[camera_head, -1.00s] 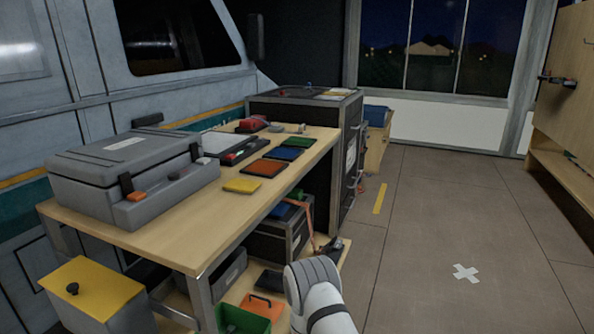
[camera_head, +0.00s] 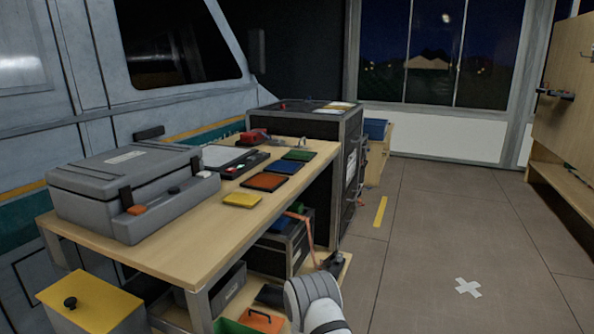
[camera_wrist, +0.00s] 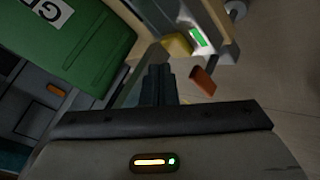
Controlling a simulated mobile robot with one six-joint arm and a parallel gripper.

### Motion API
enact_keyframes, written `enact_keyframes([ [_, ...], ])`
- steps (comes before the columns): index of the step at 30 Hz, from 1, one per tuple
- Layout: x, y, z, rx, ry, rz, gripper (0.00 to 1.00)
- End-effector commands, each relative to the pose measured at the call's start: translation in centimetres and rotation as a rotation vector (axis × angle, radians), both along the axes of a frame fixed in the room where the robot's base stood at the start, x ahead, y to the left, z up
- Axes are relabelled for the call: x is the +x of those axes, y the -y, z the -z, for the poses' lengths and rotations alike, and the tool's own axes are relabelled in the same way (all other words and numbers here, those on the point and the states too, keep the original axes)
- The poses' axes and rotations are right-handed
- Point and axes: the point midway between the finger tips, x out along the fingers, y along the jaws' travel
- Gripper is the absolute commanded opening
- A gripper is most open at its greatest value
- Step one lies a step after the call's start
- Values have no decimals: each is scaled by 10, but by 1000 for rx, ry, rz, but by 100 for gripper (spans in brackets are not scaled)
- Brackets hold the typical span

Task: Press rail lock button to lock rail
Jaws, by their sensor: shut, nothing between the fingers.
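I cannot make out for certain a rail lock button in either view. In the head view, a grey case (camera_head: 120,185) on the bench has a small orange piece (camera_head: 137,210) on its front and a light piece beside it. My gripper (camera_wrist: 159,84) is shut and empty in the wrist view, its dark fingers close together. Beyond the fingertips in that view are an orange block (camera_wrist: 203,81), a yellow piece (camera_wrist: 177,45) and a bright green strip (camera_wrist: 197,37). In the head view my arm is low in front of the bench's right end.
The wooden bench (camera_head: 190,262) bears coloured pads, among them a yellow one (camera_head: 242,200). A black cabinet (camera_head: 345,160) stands beyond it, and a yellow-lidded box (camera_head: 92,297) at the lower left. A green box (camera_wrist: 65,40) is close in the wrist view. Floor to the right is open.

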Motion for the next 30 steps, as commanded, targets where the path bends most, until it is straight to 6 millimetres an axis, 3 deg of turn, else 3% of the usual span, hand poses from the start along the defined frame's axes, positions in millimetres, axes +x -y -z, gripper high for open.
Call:
enact_keyframes([
  [30, 0, 0, 9, 0, 0, 0, 0],
])
